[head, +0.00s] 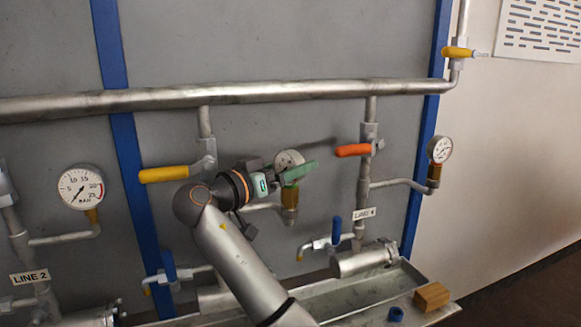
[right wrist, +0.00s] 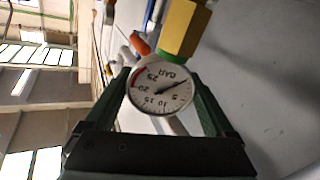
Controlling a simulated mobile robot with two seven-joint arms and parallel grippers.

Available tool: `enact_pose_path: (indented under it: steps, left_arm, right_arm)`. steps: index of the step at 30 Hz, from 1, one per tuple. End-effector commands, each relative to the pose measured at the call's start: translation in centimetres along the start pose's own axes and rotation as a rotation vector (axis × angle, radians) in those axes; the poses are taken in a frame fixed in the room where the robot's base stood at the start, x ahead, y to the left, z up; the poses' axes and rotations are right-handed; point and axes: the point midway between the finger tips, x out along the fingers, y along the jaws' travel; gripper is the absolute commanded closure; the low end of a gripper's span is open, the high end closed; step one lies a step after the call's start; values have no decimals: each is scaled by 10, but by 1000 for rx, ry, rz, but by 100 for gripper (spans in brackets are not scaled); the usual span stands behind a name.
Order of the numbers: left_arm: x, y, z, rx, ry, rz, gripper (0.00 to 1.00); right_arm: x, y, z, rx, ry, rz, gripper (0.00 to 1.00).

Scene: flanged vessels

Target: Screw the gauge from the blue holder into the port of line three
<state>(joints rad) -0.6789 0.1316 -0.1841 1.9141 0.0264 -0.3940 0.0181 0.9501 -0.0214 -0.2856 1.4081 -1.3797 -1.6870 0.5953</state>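The gauge, with a round white dial, stands above the pipe end of the unlabelled line in the middle, between LINE 2 and LINE 4, in the head view (head: 289,160). Below it are a green collar and a brass fitting (head: 290,197), lined up with the port (head: 290,215); I cannot tell how deep the thread sits. My right gripper (head: 300,172) reaches it from the front left. In the right wrist view its green fingers lie against both sides of the gauge (right wrist: 160,90). A small blue ring, apparently the holder (head: 396,313), lies empty at the front right. My left gripper is not in view.
A yellow lever (head: 163,174) is close to my right wrist. An orange lever (head: 353,150) and a blue-handled valve (head: 337,231) are to the right.

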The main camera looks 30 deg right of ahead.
Motion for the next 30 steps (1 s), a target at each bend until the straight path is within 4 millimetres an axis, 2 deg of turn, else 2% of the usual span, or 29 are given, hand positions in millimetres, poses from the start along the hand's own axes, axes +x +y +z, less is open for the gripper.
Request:
enact_pose_path:
  steps: [3,10,13,17,24,30]
  left_arm:
    - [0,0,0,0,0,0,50]
    - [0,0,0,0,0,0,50]
    - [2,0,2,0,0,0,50]
    - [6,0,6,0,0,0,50]
    - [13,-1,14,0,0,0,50]
    - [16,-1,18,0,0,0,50]
  right_arm:
    - [0,0,0,0,0,0,0]
    - [-1,0,1,-3,-2,-2,0]
    - [-8,-1,2,-3,-2,-3,0]
    - [-29,-1,3,-1,-1,-6,0]
    - [-83,-1,2,-1,-1,-5,0]
    - [-114,-1,1,-1,-1,-4,0]
